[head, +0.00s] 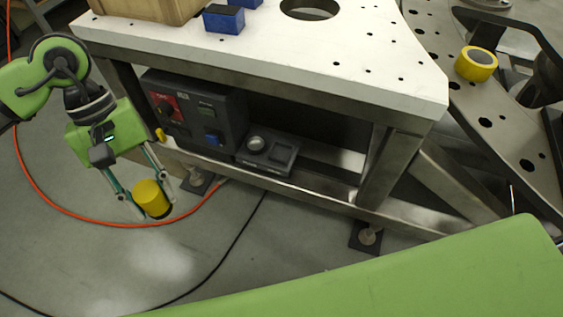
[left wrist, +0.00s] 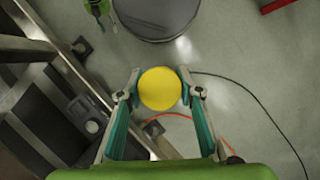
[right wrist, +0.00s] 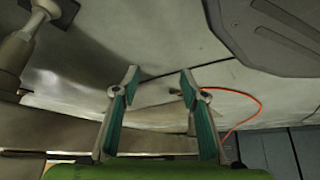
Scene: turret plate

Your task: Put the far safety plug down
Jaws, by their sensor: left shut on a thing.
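A yellow, round-ended safety plug (head: 151,197) with a dark lower end is held in the air over the floor, to the left of the steel bench. My left gripper (head: 154,207) is shut on it, with one finger on each side and pointing down. In the left wrist view the plug (left wrist: 158,88) shows as a yellow disc between the fingertips. My right gripper (right wrist: 159,80) is open and empty under grey surfaces in the right wrist view, and it does not show in the head view.
The bench's white top (head: 340,60) holds blue blocks (head: 224,19) and a tan box (head: 150,8), with open surface in front. Below the bench stand a dark control box (head: 195,112) and a smaller unit (head: 267,151).

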